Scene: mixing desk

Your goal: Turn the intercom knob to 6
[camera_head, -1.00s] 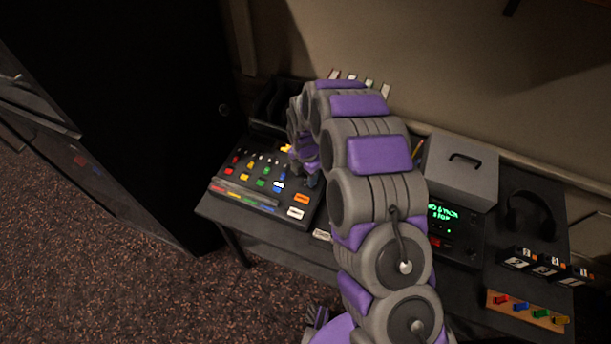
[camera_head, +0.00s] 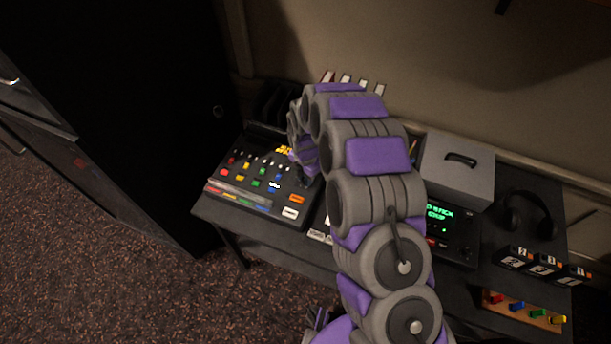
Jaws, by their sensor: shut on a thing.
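The mixing console (camera_head: 268,217) is a dark, sloped panel with red, yellow, green, blue, orange and white buttons, at the left end of the desk. My purple and grey arm arches over the desk, and its end comes down at the console's upper right. My gripper (camera_head: 304,180) is small and dark here, low against the panel, shut on what appears to be the intercom knob. The knob itself, its pointer and its numbers are hidden by my gripper and arm, so its setting cannot be read.
Right of my arm are a display with green text (camera_head: 437,212), a grey box with a handle (camera_head: 458,172), headphones (camera_head: 528,213), numbered black blocks (camera_head: 513,260) and a board with coloured pegs (camera_head: 518,309). A tall black cabinet (camera_head: 120,110) stands left. Carpet in front is clear.

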